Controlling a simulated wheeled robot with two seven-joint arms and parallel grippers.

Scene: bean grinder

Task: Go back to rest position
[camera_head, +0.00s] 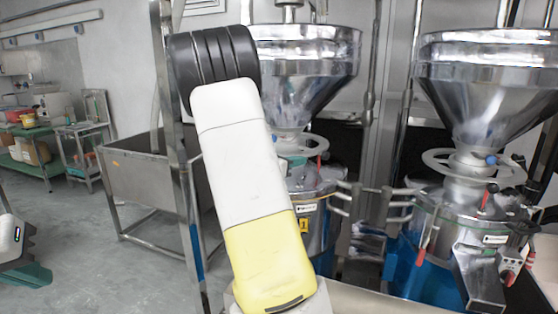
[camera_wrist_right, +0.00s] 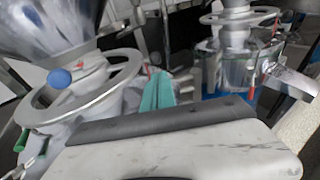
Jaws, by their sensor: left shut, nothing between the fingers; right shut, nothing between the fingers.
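My left gripper (camera_head: 28,276) shows only in part at the left edge of the head view, with its green fingers low over the floor, away from the machines. It is shut and empty. My right gripper (camera_wrist_right: 157,92) shows its green fingers together in the right wrist view, shut and empty, in front of the grinders. In the head view, a small green part of it (camera_head: 293,160) shows beside the near grinder (camera_head: 308,185); the rest is hidden behind my white and yellow arm link. I cannot tell whether it touches the grinder.
A second grinder (camera_head: 460,215) with a large steel hopper (camera_head: 485,85) stands at the right. A ring handwheel (camera_wrist_right: 50,110) is close to my right gripper in the wrist view. A steel sink (camera_head: 150,180) stands left of my arm. The floor (camera_head: 90,245) at the left is clear.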

